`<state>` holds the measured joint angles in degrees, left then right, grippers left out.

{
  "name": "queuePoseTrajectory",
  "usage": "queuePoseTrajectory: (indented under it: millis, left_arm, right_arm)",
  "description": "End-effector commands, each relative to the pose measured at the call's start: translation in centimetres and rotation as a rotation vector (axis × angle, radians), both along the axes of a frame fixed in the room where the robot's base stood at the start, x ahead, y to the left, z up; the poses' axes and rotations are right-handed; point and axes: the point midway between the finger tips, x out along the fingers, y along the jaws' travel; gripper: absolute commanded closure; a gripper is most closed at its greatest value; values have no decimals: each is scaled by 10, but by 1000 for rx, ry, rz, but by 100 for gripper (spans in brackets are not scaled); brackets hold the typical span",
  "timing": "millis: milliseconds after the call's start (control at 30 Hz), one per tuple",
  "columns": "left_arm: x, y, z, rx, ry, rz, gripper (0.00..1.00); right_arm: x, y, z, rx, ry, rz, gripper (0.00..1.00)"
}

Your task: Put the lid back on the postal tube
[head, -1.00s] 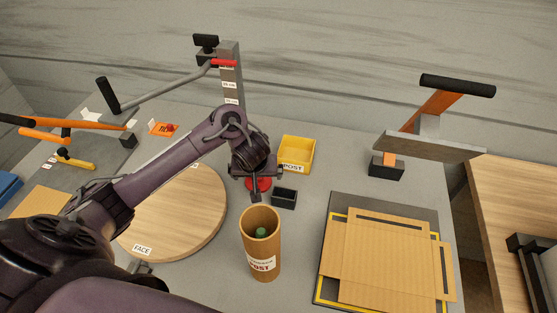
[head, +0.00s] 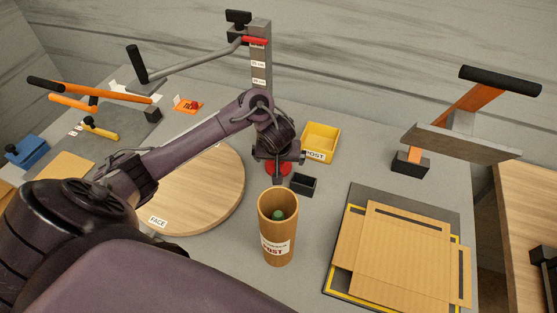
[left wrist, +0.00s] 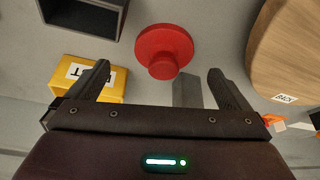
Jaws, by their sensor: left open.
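The brown postal tube (head: 277,235) stands upright and open at the top, with a POST label on its side and something green inside. The red lid (head: 279,170) lies on the table behind the tube, beside the round wooden board. In the left wrist view the lid (left wrist: 163,50) is a red disc with a raised knob, lying just beyond and between the fingertips. My left gripper (left wrist: 158,80) is open and empty; in the head view it (head: 278,168) hangs over the lid and partly hides it. My right gripper is not in view.
A small dark box (head: 303,185) stands right of the lid, and a yellow POST bin (head: 320,141) behind it. The round wooden board (head: 205,190) is to the left. Flat cardboard (head: 405,250) lies on a dark mat at right. A grey post (head: 261,60) rises behind the gripper.

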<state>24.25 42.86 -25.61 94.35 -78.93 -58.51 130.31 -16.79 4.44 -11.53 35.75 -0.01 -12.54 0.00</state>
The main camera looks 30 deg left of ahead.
Motion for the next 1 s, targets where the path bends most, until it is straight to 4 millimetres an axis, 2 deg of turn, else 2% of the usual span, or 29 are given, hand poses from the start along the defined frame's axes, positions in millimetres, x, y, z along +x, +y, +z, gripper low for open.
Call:
queuePoseTrajectory:
  millis: [67,400,800,833,1000]
  left_arm:
    - [1,1,-3,0,0,1,0]
    - [19,17,-42,0,1,0,0]
    - [21,18,-45,1,-1,-1,0]
    - [21,18,-45,0,0,0,1]
    - [21,18,-45,0,0,0,24]
  right_arm:
    - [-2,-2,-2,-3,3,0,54]
    - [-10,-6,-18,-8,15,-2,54]
    - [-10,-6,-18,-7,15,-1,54]
    - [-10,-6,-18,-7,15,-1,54]
    - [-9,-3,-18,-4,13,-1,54]
